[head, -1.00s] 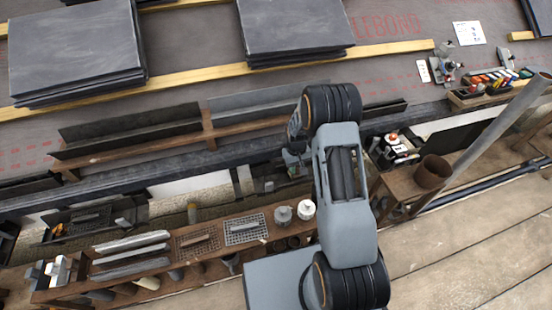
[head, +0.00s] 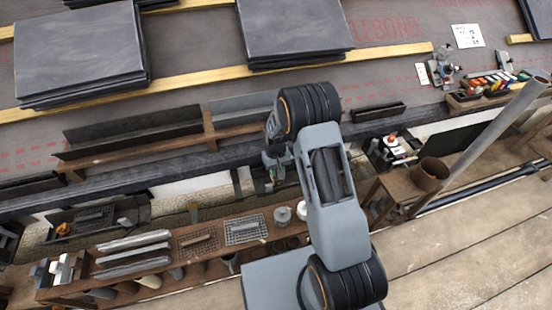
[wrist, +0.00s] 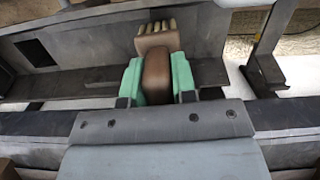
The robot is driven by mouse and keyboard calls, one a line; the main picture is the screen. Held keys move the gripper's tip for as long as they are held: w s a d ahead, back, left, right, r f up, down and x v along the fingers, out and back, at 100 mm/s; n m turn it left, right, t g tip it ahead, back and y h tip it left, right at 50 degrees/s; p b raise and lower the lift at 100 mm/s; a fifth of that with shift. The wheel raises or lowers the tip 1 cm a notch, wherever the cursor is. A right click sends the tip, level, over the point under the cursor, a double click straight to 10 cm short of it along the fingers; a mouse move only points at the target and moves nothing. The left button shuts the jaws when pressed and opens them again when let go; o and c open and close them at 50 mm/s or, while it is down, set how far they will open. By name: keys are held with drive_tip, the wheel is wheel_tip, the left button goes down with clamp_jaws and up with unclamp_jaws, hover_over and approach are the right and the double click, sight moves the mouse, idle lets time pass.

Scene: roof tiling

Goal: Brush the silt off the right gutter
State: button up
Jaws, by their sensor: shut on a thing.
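My gripper (wrist: 157,80) has its green pads shut on the brown handle of a brush. The brush (wrist: 155,42) has a brown block and pale bristles, which point to the top of the wrist view. It is over or in a grey trough (wrist: 95,45) with a dark square opening at its left; whether the bristles touch it I cannot tell. In the head view my gripper (head: 276,168) is low beside a wooden rail, in front of a grey gutter length (head: 238,108). A darker gutter length (head: 133,130) is to its left. I cannot make out silt.
A wooden bench (head: 70,283) with grates, metal lengths and pots stands in front, close to my arm. Slate stacks (head: 80,52) lie on the roof behind. A small table with a brown pot (head: 431,173) and a slanted pole are at the right.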

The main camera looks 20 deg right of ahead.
drive_tip(key=shift+r+p, duration=2)
drive_tip(key=shift+r, duration=1.05)
